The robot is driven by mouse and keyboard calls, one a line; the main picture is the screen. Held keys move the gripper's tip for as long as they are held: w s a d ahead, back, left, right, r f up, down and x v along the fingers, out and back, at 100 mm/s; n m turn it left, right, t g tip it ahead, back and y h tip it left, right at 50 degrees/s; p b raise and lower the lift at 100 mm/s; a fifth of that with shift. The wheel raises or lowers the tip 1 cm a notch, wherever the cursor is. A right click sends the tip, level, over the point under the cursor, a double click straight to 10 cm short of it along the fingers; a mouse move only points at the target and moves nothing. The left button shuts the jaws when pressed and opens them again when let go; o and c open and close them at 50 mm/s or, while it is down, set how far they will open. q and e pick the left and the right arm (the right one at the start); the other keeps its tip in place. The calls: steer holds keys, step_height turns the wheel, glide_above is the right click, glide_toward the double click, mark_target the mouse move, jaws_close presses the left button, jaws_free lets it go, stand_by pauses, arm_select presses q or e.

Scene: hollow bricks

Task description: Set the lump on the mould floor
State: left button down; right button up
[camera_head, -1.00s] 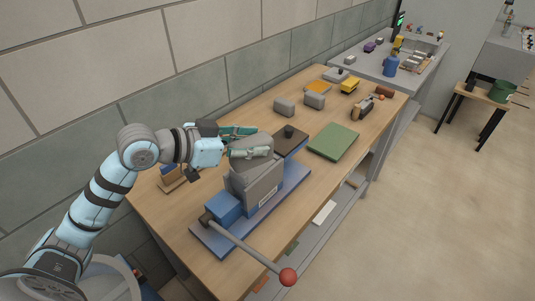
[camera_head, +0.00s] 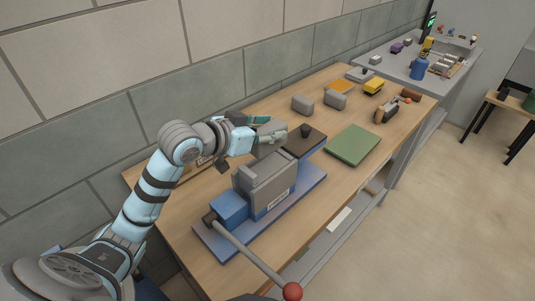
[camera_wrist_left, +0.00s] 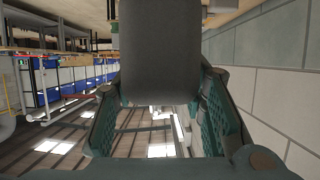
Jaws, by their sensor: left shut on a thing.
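The lump is a rounded dark grey block (camera_wrist_left: 160,50), held between the two green fingers in the left wrist view. My left gripper (camera_head: 270,132) is shut on it, with the fingers on its sides. In the head view they hang behind and above the mould, apart from it, and the fingers partly hide the lump. The mould is a grey box (camera_head: 268,185) on a blue base (camera_head: 255,220). Its inner floor cannot be made out from here. My right gripper is not in view.
A lever with a red ball (camera_head: 292,292) sticks out past the table front. A dark plate with a black knob (camera_head: 305,130) adjoins the mould. A green mat (camera_head: 353,145), grey blocks (camera_head: 303,105) and a yellow item (camera_head: 373,86) lie farther right. The wall (camera_head: 160,120) runs behind.

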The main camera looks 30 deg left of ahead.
mark_target(254, 153)
arm_select(q)
step_height(254, 153, down, 6)
steer(key=shift+s+f+b, duration=0.1)
steer(key=shift+b, duration=0.45)
steer(key=c, duration=1)
jaws_free()
steer(key=shift+s+a, duration=0.1)
steer(key=shift+s+a+r, duration=0.15)
steer(key=shift+s+r, duration=0.15)
steer(key=p+v, duration=0.2)
steer(key=v, duration=0.6)
steer(key=shift+s+r+p, duration=0.1)
steer(key=shift+s+p, duration=0.15)
steer(key=shift+p, duration=0.15)
steer(key=p+v, duration=0.2)
steer(key=p, duration=0.3)
steer(key=shift+s+a, duration=0.1)
steer(key=shift+s, duration=0.15)
